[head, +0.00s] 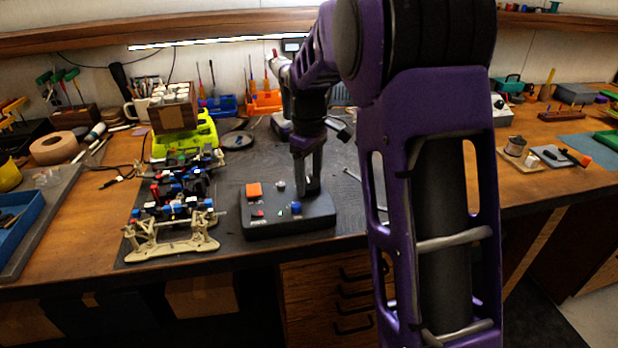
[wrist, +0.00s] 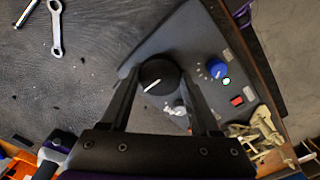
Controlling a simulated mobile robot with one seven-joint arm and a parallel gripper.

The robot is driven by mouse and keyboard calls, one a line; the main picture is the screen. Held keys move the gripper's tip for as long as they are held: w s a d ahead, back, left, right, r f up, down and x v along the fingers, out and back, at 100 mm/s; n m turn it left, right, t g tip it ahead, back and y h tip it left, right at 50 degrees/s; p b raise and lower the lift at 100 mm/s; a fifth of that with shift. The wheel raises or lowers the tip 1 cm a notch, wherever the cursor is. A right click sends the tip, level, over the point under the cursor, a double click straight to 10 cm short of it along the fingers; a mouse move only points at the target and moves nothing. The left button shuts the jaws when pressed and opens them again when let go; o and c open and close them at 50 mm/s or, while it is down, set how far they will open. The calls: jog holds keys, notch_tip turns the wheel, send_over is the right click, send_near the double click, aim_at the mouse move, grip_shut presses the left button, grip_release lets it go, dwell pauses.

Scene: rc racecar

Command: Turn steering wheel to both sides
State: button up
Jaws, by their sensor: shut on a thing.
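The dark control box (head: 290,226) lies on the bench mat, and its face also shows in the wrist view (wrist: 190,42). A round black knob (wrist: 158,77) with a white pointer line sits on the box; it appears to be the steering control. My gripper (head: 307,188) points down over the box's right part. In the wrist view its two fingers (wrist: 160,82) stand on either side of the black knob and grip it. The racecar chassis (head: 182,205), with tan front arms, stands left of the box.
A wrench (wrist: 56,28) lies on the mat. A green charger-like stand (head: 185,135) is behind the chassis.

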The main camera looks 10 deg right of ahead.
jog(key=c, duration=0.4)
jog(key=shift+o, duration=0.2)
jog(key=m+p, duration=0.2)
jog(key=m, duration=0.1)
jog(key=shift+r+m, duration=0.1)
jog(key=shift+m, duration=0.2)
jog(key=shift+m+p, duration=1)
jog(key=shift+m, duration=1.3)
